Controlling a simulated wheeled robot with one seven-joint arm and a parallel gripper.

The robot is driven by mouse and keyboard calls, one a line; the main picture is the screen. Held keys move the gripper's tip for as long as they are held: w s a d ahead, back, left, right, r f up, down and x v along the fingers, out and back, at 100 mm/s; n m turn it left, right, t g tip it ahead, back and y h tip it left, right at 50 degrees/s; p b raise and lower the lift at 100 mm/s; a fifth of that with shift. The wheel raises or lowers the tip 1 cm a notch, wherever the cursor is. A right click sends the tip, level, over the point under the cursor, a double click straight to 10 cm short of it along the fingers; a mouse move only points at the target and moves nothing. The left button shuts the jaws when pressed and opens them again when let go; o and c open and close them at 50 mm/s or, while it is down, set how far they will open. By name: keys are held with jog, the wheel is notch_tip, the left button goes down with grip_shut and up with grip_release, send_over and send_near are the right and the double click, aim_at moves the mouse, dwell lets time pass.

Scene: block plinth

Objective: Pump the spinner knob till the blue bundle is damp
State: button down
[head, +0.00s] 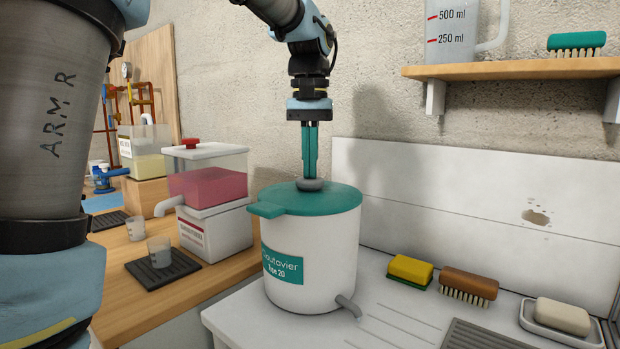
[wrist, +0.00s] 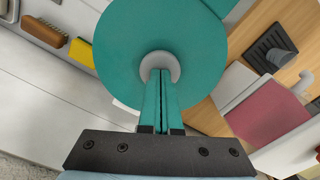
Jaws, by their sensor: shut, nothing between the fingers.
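The spinner (head: 305,270) is a white tub with a teal label and a grey spout low on its front right. It stands on the white draining surface. Its teal lid (head: 275,201) is on and hides the inside, so the blue bundle is not visible. The grey round knob (head: 310,185) sits in the middle of the lid. My gripper (head: 310,176) points straight down with its teal fingers shut and empty, their tips at the knob's top. In the wrist view the knob (wrist: 160,60) shows around the tips of my gripper (wrist: 161,75). I cannot tell whether they press on it.
A pink-filled dispenser (head: 208,178) stands left of the spinner, with a cup (head: 159,252) on a dark mat. A yellow sponge (head: 410,270), brown brush (head: 468,285) and soap dish (head: 560,318) lie to the right. A wooden shelf (head: 520,70) juts out above.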

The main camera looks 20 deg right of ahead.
notch_tip(320, 180, up, 7)
jog(key=p, duration=0.7)
jog(key=shift+p, duration=0.35)
jog(key=shift+r, duration=0.15)
jog(key=m+b, duration=0.1)
jog(key=m, duration=0.5)
jog(key=m+b, duration=0.1)
jog(key=m, duration=0.5)
jog(key=f+m+b, duration=0.1)
jog(key=m, duration=0.5)
jog(key=shift+f+b, duration=0.1)
jog(key=shift+b, duration=0.3)
jog(key=shift+f+b, duration=0.3)
jog(key=shift+f, duration=0.5)
dwell(1.0)
